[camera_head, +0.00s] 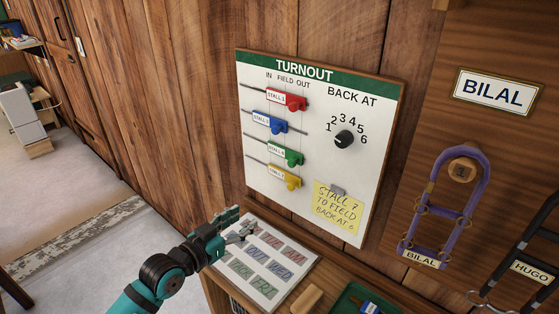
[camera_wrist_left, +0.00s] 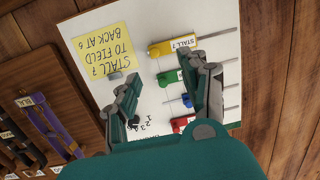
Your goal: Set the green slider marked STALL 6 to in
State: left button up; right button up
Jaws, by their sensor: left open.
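A white TURNOUT board (camera_head: 318,150) hangs on the wood wall, with columns IN, FIELD and OUT from left to right. The green slider (camera_head: 285,153) is third from the top; its label is too small to read surely. Bare rod shows left of it and none clearly right, so it sits toward OUT. In the left wrist view the board is upside down, and the green slider (camera_wrist_left: 171,77) is partly hidden by a finger. My left gripper (camera_head: 243,222) is open and empty, below and in front of the board. My right gripper is out of view.
Red (camera_head: 290,99), blue (camera_head: 268,122) and yellow (camera_head: 285,176) sliders neighbour the green one. A black dial (camera_head: 344,139) and yellow note (camera_head: 338,207) are on the right. A ledge below holds a word card (camera_head: 262,265). Purple tack (camera_head: 472,200) hangs farther right.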

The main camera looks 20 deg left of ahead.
pick_arm(q)
notch_tip(320, 180, up, 8)
jog(key=f+m+t+h, duration=0.1)
jog(key=h, duration=0.1)
jog(key=p, duration=0.3)
send_near(290, 165)
jog(key=x, duration=0.8)
jog(key=shift+r, duration=0.2)
jog(key=shift+x, duration=0.8)
jog(key=shift+f, duration=0.1)
jog(key=shift+c, duration=0.3)
grip_shut()
jog(key=shift+a, duration=0.1)
